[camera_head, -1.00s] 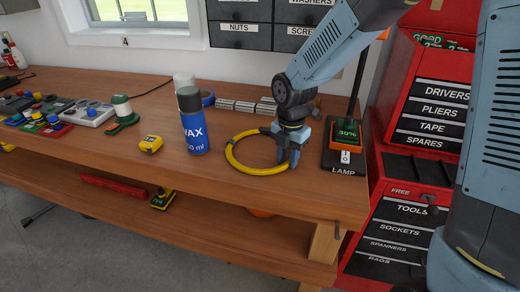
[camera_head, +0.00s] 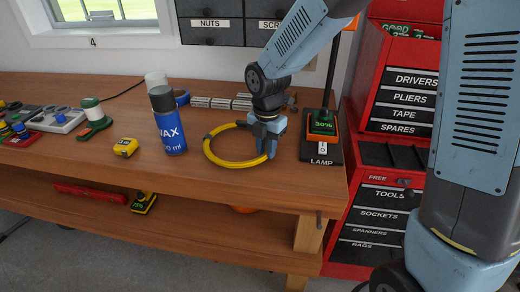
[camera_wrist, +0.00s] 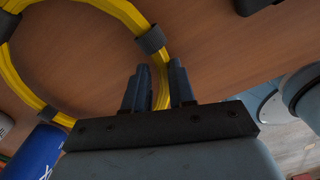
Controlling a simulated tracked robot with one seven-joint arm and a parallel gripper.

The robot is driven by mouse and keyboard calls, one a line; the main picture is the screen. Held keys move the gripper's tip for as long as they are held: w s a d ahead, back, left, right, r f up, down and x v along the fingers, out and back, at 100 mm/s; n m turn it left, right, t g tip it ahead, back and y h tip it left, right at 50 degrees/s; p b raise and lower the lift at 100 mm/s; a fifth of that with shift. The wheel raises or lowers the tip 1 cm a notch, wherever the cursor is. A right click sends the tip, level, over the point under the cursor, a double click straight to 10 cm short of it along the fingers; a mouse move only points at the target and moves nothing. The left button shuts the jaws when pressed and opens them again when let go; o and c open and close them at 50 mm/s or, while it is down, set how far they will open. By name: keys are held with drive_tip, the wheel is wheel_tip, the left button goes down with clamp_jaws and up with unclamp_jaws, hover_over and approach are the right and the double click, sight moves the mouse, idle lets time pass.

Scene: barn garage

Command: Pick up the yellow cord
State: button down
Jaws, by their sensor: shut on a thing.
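The yellow cord (camera_head: 228,163) is a coiled ring with dark bands, on or just above the wooden workbench near its front right part. It also shows in the wrist view (camera_wrist: 127,14), where it runs down between the fingers. My gripper (camera_head: 267,150) points down at the right side of the ring. In the wrist view my gripper (camera_wrist: 160,85) has its two dark fingers on either side of the yellow strand, shut on it. I cannot tell whether the ring is clear of the bench top.
A blue WAX can (camera_head: 169,130) stands left of the cord, with a yellow tape measure (camera_head: 126,147) further left. A lamp base (camera_head: 321,150) stands close right of my gripper. Metal blocks (camera_head: 222,103) lie behind. Red drawer cabinets (camera_head: 400,110) stand at the right.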

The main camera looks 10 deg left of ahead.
drive_tip(key=s+d+r, duration=0.7)
drive_tip(key=s+r, duration=0.5)
drive_tip(key=shift+d, duration=0.25)
idle(0.6)
